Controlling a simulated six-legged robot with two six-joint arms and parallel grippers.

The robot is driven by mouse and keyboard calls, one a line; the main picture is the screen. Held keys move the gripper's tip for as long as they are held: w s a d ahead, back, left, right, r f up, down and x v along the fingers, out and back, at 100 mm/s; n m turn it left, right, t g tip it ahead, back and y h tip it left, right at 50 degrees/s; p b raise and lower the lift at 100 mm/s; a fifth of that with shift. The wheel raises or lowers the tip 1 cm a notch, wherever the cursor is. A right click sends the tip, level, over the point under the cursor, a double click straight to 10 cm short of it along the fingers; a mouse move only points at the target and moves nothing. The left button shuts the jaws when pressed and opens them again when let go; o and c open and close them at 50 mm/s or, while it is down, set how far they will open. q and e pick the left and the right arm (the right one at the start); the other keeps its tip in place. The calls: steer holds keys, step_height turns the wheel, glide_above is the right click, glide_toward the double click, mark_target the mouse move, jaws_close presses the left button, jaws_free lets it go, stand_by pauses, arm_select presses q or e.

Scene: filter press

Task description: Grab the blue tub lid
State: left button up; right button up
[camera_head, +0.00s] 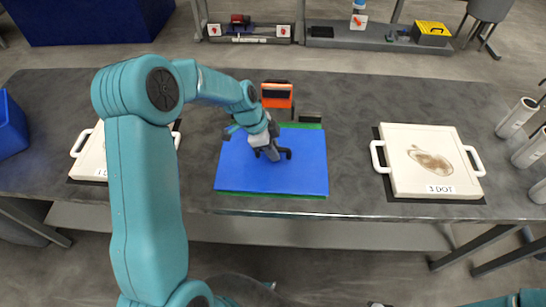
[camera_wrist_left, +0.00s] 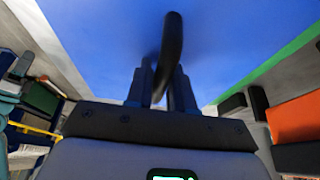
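The blue tub lid (camera_head: 305,175) is a flat blue rectangle on the middle of the grey table, with green showing along its edges. A black handle (camera_head: 285,153) stands on its top near the middle. My left gripper (camera_head: 272,153) reaches down to this handle. In the left wrist view, the black handle (camera_wrist_left: 173,40) passes between the fingers of the gripper (camera_wrist_left: 162,85), which are close on both sides of it. The blue lid (camera_wrist_left: 100,45) fills the view behind. Only a piece of my right arm shows at the lower right; its gripper is out of view.
An orange and black device (camera_head: 277,95) stands behind the lid. A white tray marked "3 DOT" (camera_head: 425,165) is at right, with grey cylinders (camera_head: 517,117) beyond. A white tray marked "1 D..." (camera_head: 92,158) is partly hidden by my left arm. A blue bin (camera_head: 10,125) is far left.

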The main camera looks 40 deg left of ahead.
arm_select(q)
jaws_close()
steer(key=shift+w+r, duration=0.1)
